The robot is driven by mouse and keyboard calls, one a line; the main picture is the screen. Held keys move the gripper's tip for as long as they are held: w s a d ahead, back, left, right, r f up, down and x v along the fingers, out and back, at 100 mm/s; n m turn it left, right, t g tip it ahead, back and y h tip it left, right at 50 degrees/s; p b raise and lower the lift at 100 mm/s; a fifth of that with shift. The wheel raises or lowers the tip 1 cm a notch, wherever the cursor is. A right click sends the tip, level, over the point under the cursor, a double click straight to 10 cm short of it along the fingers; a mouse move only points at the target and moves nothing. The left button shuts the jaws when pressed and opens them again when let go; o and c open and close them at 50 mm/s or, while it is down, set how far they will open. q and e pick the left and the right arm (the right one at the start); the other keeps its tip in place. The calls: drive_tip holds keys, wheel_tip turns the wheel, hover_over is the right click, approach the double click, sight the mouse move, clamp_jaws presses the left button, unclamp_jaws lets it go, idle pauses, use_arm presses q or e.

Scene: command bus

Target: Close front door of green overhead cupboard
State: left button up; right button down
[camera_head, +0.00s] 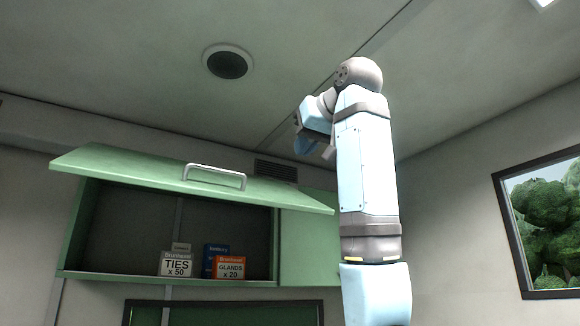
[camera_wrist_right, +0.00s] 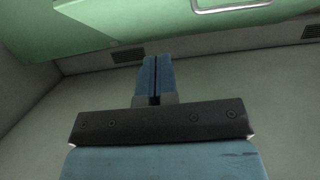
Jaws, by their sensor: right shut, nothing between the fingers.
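The green overhead cupboard (camera_head: 310,250) hangs on the wall at the left of the head view. Its front door (camera_head: 130,164) is hinged at the top and stands swung up and outward, with a silver bar handle (camera_head: 215,175). My right gripper (camera_head: 306,146) is raised near the ceiling, to the right of the door and apart from it. In the right wrist view its blue fingers (camera_wrist_right: 154,82) are shut with nothing between them. The door (camera_wrist_right: 130,30) and part of its handle (camera_wrist_right: 232,6) show above the fingers in that view. My left gripper is not in view.
Boxes stand on the cupboard shelf: a white TIES box (camera_head: 175,264), an orange GLANDS box (camera_head: 229,267), a blue box (camera_head: 209,258) and another behind. The ceiling has a round dark fitting (camera_head: 228,64). A window (camera_head: 545,225) is at the right.

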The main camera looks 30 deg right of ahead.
drive_tip(key=p, duration=0.3)
approach(271, 199)
drive_tip(key=w+r, duration=0.2)
drive_tip(key=w, duration=0.2)
drive_tip(key=w+f, duration=0.1)
drive_tip(key=f+p, duration=0.1)
drive_tip(key=shift+w+a+f, duration=0.2)
drive_tip(key=shift+w+f, duration=0.1)
drive_tip(key=shift+w, duration=0.1)
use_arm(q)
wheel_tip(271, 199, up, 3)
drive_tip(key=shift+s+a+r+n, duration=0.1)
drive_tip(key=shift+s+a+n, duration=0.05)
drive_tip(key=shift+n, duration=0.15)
use_arm(e)
drive_tip(key=shift+w+f, duration=0.15)
drive_tip(key=shift+f, duration=0.3)
